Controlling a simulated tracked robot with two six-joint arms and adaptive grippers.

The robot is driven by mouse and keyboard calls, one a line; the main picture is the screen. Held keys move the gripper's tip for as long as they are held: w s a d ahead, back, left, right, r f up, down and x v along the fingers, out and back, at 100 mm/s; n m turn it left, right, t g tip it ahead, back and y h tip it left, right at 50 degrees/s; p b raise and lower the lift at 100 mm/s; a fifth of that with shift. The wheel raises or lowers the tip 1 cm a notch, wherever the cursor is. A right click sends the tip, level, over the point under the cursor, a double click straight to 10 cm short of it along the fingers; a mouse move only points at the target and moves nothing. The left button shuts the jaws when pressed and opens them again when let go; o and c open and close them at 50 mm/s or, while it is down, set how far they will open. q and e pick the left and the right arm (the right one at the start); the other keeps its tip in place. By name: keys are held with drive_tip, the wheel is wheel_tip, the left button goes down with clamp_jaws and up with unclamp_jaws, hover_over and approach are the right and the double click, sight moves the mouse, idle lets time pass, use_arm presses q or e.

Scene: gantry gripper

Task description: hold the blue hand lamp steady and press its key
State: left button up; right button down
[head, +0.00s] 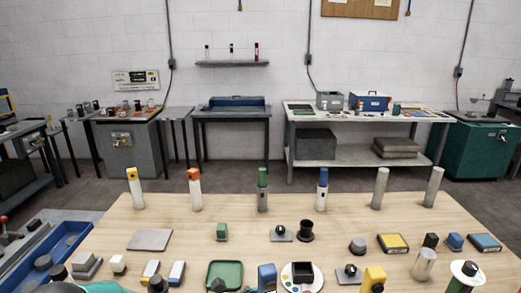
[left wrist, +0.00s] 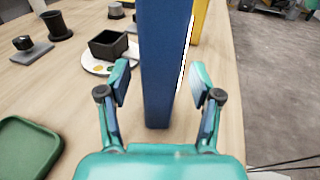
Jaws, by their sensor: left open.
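The blue hand lamp (head: 267,278) stands at the near edge of the table in the head view, partly cut off by the frame. In the left wrist view the lamp (left wrist: 157,60) is a tall, upright blue block with a pale strip down its right side. My left gripper (left wrist: 160,78) is open, with one finger on each side of the lamp and a visible gap at both. I cannot make out the lamp's key. My right gripper is not in view.
A yellow block-like thing (head: 373,280) stands right of the lamp. Several coloured-top cylinders line the table's far side.

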use_arm(q)
drive_tip(key=v, duration=1.1)
drive_tip(key=shift+f, duration=0.1)
drive_tip(key=shift+s+a, duration=0.1)
drive_tip(key=shift+a, duration=0.4)
